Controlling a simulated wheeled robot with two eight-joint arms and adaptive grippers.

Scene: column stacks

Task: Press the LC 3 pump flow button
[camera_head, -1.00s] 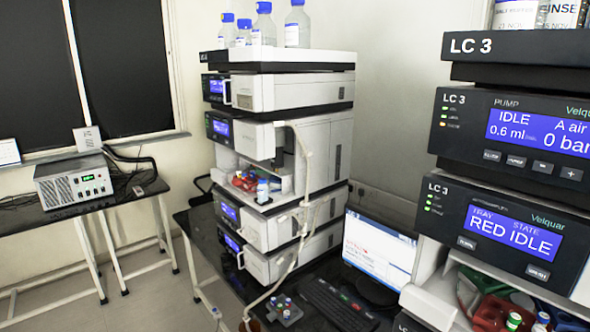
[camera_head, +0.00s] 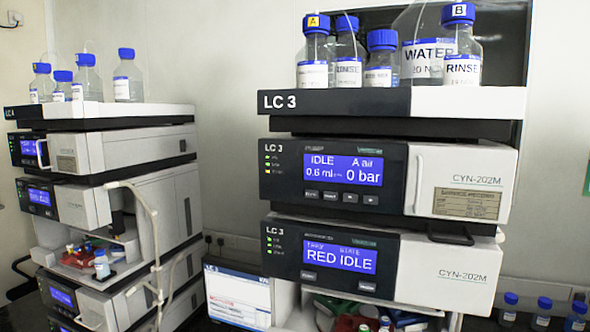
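The LC 3 pump module (camera_head: 333,175) is the upper black-fronted unit in the right-hand stack. Its blue display (camera_head: 343,170) reads IDLE, 0.6 ml, A air and 0 bar. A row of several small dark buttons (camera_head: 340,196) runs below the display. Their labels are too small to read, so I cannot tell which is the flow button. Neither of my grippers shows.
Below the pump is the LC 3 tray module (camera_head: 335,257), reading RED IDLE. Bottles, including WATER (camera_head: 421,62), stand on the stack's top tray (camera_head: 385,101). The LC 4 stack (camera_head: 120,215) is at left. A monitor (camera_head: 236,295) stands between the stacks. Small blue-capped bottles (camera_head: 544,310) are at lower right.

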